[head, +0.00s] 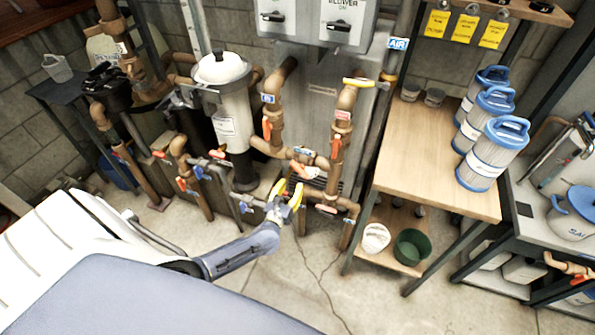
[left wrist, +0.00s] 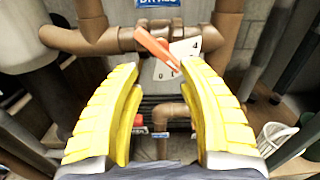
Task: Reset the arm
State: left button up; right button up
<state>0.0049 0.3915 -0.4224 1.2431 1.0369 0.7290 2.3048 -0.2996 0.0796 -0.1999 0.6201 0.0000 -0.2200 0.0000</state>
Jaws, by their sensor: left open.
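My left gripper (head: 287,195) has yellow fingers and is in front of the brown pipework in the head view. In the left wrist view its two fingers (left wrist: 160,85) are spread apart with nothing held between them. An orange valve handle (left wrist: 157,48) on a brown pipe shows beyond the fingertips, with a white numbered tag (left wrist: 184,50) beside it. I cannot tell how far the fingertips are from the handle. My right gripper is not in view.
A wooden table (head: 420,150) with several blue-capped filter cartridges (head: 492,153) stands on the right. A green bucket (head: 411,246) and a white basket (head: 375,238) sit on its lower shelf. A white filter tank (head: 225,110) stands behind the pipes. Bare concrete floor (head: 310,275) lies in front.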

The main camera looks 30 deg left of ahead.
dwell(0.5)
pick_arm(q)
jog(key=s+d+f+m+g+h, duration=0.1)
jog(key=d+f+m+h, duration=0.1)
jog(key=f+m, duration=0.5)
jog(key=s+d+f+m+g+h, duration=0.2)
jog(key=m, duration=1)
jog(key=s+d+f+m+g, duration=0.1)
jog(key=s+f+m+g, duration=0.6)
jog(key=s+f+m, duration=1.15)
jog(key=s+d+f+m+g, duration=0.1)
jog(key=s+f, duration=0.3)
jog(key=s, duration=0.7)
jog(key=s+d+f+m+g, duration=0.2)
jog(key=s+d+f+g, duration=0.1)
jog(key=s, duration=0.8)
jog(key=s+d+f+m+g, duration=0.2)
jog(key=s+f, duration=0.3)
jog(key=s, duration=0.5)
jog(key=shift+s+d+f+y, duration=0.15)
jog(key=shift+s+f+y, duration=0.2)
jog(key=shift+s+y, duration=0.05)
